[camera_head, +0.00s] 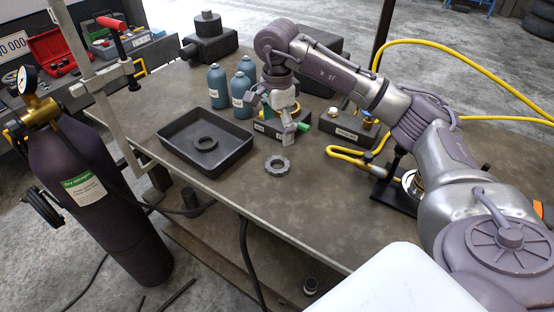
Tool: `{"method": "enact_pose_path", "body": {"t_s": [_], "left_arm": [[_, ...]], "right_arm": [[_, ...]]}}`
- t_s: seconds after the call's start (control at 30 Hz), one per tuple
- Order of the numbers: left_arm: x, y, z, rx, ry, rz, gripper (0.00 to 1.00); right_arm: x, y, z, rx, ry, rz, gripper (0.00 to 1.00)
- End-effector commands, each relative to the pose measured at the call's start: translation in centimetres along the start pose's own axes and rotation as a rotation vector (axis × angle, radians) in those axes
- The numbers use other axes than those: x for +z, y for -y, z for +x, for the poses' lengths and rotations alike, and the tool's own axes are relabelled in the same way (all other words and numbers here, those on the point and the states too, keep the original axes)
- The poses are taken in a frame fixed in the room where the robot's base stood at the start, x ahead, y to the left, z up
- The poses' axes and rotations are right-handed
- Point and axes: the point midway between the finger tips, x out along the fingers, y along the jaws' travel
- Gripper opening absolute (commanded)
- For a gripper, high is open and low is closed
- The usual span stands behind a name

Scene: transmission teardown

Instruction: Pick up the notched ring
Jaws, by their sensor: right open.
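The notched ring (284,169), grey with notches around its rim, lies flat on the table. My right gripper (289,133) comes in from the right and hangs above the table, behind the ring in the picture and apart from it. Its fingers are open, with nothing seen between them. A dark plain ring (206,150) lies inside the black tray (233,160), left of the notched ring. My left gripper is not in view.
Several teal bottles (217,87) stand behind the tray. Dark blocks (348,128) and a yellow hose (346,152) lie right of the gripper. A gas cylinder (95,190) and a clamp stand at the table's left edge. The table (295,215) in front of the ring is clear.

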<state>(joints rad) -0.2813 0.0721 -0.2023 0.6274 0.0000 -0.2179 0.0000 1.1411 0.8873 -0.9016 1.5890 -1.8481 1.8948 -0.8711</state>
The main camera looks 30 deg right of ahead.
Motion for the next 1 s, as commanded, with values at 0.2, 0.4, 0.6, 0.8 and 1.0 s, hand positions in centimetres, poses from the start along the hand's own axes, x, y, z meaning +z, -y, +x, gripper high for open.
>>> {"method": "enact_pose_path", "body": {"t_s": [0.2, 0.4, 0.6, 0.8, 1.0], "left_arm": [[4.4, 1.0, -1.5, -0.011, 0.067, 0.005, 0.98], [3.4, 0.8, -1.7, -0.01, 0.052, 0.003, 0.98], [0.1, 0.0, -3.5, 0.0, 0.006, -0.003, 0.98], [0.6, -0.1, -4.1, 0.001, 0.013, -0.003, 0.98], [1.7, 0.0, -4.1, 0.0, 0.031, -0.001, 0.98]], "right_arm": [[0.0, -0.1, 4.1, 0.004, 0.002, 0.001, 0.99], [0.1, 0.0, 5.7, 0.0, 0.003, 0.0, 0.99], [0.2, -0.3, 7.9, 0.006, 0.003, 0.0, 0.99], [0.2, -0.3, 10.5, 0.001, 0.003, 0.001, 0.99], [0.2, -0.2, 11.0, -0.001, 0.004, 0.0, 0.99]]}}
